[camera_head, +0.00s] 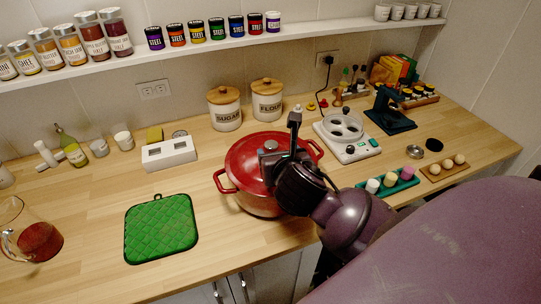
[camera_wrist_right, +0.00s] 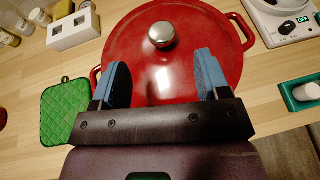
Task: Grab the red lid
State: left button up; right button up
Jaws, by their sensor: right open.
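The red lid (camera_wrist_right: 140,50) sits on the red pot (camera_head: 255,203) on the wooden counter. Its round silver knob (camera_wrist_right: 162,35) shows in the right wrist view. In the head view the lid (camera_head: 248,160) is partly covered by my right arm and gripper. My right gripper (camera_head: 292,125) is over the lid. In the right wrist view its blue fingers (camera_wrist_right: 163,80) are spread apart and empty, with the knob beyond them, not between them. My left gripper is not in view.
A green quilted pad (camera_head: 161,228) lies left of the pot. A white appliance (camera_head: 346,136) stands to its right, and a teal tray (camera_head: 388,188) is at the front right. Sugar and flour canisters (camera_head: 224,112) stand behind. The counter left of the pot is partly clear.

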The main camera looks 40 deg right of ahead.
aim_at(271, 145)
jog(key=shift+f+x, duration=0.15)
jog(key=shift+x, duration=1.85)
jog(key=shift+f+x, duration=0.15)
jog(key=shift+x, duration=1.8)
jog(key=shift+s, duration=0.15)
grip_shut()
jog(key=shift+r, duration=0.15)
